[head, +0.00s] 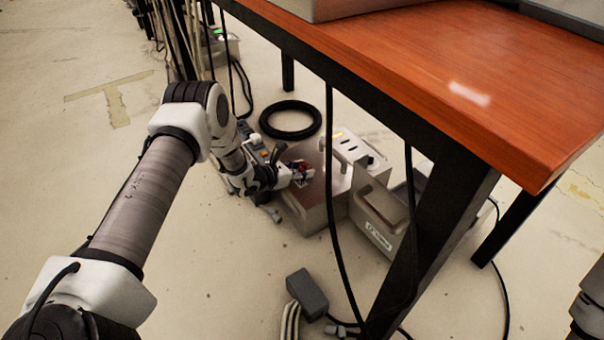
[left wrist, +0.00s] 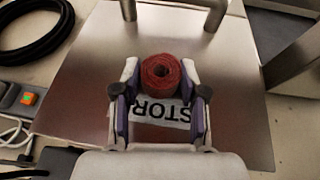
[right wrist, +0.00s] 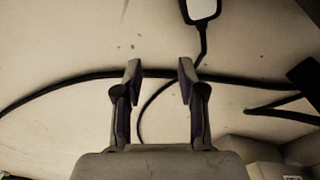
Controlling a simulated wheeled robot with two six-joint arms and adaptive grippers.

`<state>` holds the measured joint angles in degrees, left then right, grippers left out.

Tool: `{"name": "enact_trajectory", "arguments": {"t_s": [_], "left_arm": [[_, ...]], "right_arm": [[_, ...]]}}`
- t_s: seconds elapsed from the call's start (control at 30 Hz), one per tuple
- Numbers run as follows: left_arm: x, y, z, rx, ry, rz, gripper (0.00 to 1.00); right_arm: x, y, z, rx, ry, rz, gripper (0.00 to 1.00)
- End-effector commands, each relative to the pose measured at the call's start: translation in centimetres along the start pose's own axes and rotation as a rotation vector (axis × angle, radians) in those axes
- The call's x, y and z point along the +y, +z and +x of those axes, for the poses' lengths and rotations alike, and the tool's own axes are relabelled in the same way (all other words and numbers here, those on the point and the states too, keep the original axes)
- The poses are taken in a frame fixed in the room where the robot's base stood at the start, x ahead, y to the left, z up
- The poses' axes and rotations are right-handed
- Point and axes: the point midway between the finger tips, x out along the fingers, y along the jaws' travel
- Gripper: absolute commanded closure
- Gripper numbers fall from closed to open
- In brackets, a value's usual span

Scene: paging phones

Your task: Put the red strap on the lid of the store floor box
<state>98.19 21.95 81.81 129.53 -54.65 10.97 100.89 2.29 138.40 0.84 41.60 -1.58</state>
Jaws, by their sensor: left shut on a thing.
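The red strap (left wrist: 160,76) is a rolled coil held between the fingers of my left gripper (left wrist: 160,88). In the head view the strap (head: 304,168) shows small at the tip of my left gripper (head: 298,174), over the store floor box (head: 315,208). In the left wrist view the metal lid of the box (left wrist: 85,95) lies beneath, with a white label reading STOR upside down. Whether the strap touches the lid I cannot tell. My right gripper (right wrist: 160,75) is open and empty in the right wrist view, above the floor.
An orange-topped table (head: 470,80) stands at the right, its dark legs and hanging cables near the box. A metal case (head: 382,215) stands right of the box. A black cable coil (head: 290,119) lies behind. A grey block (head: 307,294) lies in front.

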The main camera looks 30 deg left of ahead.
Motion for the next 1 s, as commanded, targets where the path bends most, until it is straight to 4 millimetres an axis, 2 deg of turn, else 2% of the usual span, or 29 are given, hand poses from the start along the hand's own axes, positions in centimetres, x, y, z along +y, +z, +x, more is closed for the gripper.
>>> {"name": "enact_trajectory", "arguments": {"t_s": [0.23, 0.27, 0.3, 0.33, 0.7, 0.87, 1.0], "left_arm": [[0.0, -0.1, 0.1, 0.000, 0.000, 0.000, 0.78], [0.0, -0.1, 0.1, 0.000, 0.000, 0.000, 0.51], [0.0, -0.1, 0.1, 0.000, 0.000, 0.000, 0.37], [0.0, -0.1, 0.1, 0.000, 0.000, 0.000, 0.33], [0.0, 0.4, -0.3, 0.000, 0.000, -0.001, 0.33], [0.1, 1.0, -3.5, 0.002, 0.002, -0.005, 0.33], [0.1, 1.1, -7.4, 0.002, 0.003, -0.005, 0.33]], "right_arm": [[0.0, 0.0, -0.2, 0.000, 0.000, 0.000, 0.60], [0.0, 0.0, -0.2, 0.000, 0.000, 0.000, 0.60], [0.0, 0.0, -0.2, -0.001, 0.000, 0.000, 0.60], [0.0, 0.0, -0.2, -0.001, 0.000, 0.000, 0.60], [0.0, 0.0, -0.5, -0.002, 0.000, 0.000, 0.60], [0.0, 0.5, -3.4, -0.020, -0.003, 0.009, 0.60], [0.0, 1.2, -6.3, -0.044, -0.006, 0.020, 0.60]]}}
